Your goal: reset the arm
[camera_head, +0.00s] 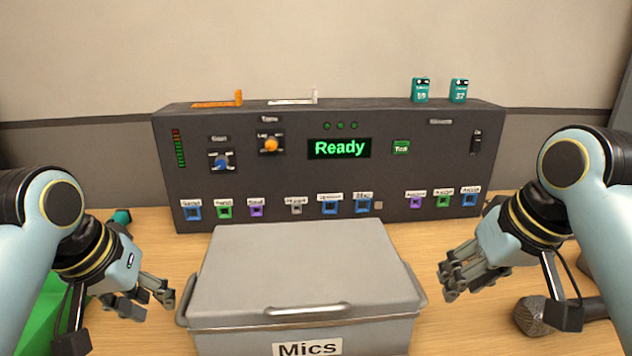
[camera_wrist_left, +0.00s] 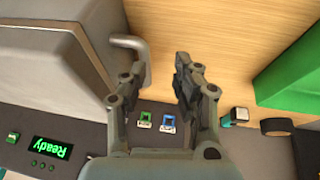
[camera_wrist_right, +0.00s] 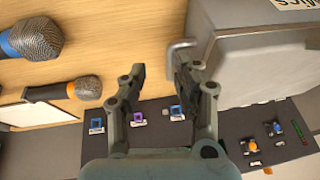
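My left gripper (camera_head: 153,298) hangs over the wooden desk, just left of the grey lidded box marked "Mics" (camera_head: 300,275). It also shows in the left wrist view (camera_wrist_left: 156,72), with its fingers apart and nothing between them. My right gripper (camera_head: 462,284) is over the desk just right of the box. In the right wrist view (camera_wrist_right: 160,70) its fingers are also apart and empty. Neither gripper visibly touches the box or the dark control panel (camera_head: 290,180) behind it.
The panel has knobs, several coloured buttons and a green "Ready" display (camera_head: 339,148). Orange (camera_head: 217,104) and white (camera_head: 292,101) brackets and two teal units lie on top. A microphone (camera_head: 530,316) lies at right; a green container (camera_head: 50,310) is at left. The box lid is closed.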

